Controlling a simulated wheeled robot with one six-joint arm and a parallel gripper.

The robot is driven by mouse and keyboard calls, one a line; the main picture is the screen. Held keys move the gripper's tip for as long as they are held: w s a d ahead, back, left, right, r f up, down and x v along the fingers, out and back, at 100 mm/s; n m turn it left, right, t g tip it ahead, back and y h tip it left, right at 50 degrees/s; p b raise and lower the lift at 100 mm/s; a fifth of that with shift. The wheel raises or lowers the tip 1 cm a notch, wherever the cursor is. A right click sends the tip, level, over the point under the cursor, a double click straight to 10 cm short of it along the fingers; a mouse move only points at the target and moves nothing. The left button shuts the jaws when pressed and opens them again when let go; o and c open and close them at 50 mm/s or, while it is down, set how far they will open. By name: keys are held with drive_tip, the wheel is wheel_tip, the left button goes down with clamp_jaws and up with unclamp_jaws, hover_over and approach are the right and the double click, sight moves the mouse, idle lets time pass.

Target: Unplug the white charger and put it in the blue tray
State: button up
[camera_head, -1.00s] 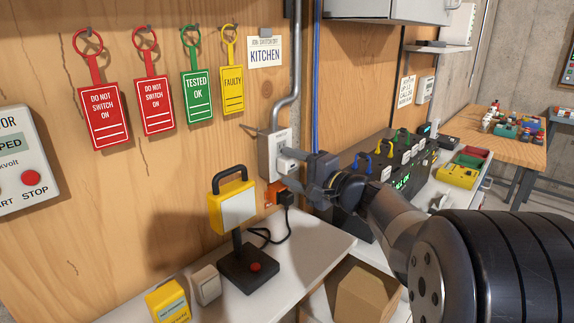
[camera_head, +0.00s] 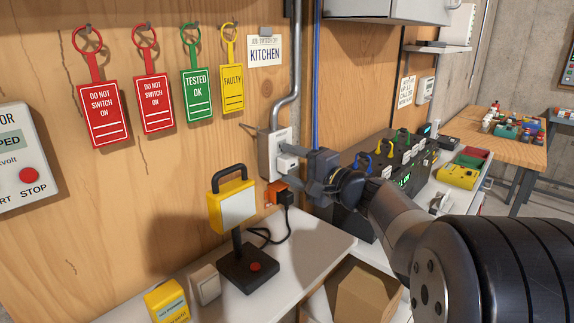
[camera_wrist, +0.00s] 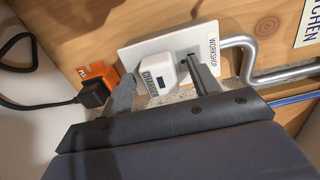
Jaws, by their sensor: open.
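The white charger (camera_wrist: 160,68), lettered CHARGER, sits in a white socket plate (camera_wrist: 138,53) on the wooden wall, marked WORKSHOP. The charger also shows in the head view (camera_head: 287,163), partly behind a finger. My gripper (camera_wrist: 158,68) is open, with one finger on each side of the charger. A small gap shows beside the right finger; whether the left finger touches is unclear. My gripper (camera_head: 297,169) also shows at the socket in the head view. I cannot make out a blue tray for certain.
A metal conduit (camera_head: 289,105) rises above the socket. A yellow lamp (camera_head: 233,205) stands on the white shelf below. Red, green and yellow trays (camera_head: 457,176) lie at right.

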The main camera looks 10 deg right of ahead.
idle(0.4)
drive_tip(key=shift+c, duration=0.2)
clamp_jaws()
idle(0.3)
drive_tip(key=shift+b, duration=0.3)
drive_tip(key=shift+b+v, duration=1.15)
drive_tip(key=shift+v, duration=1.8)
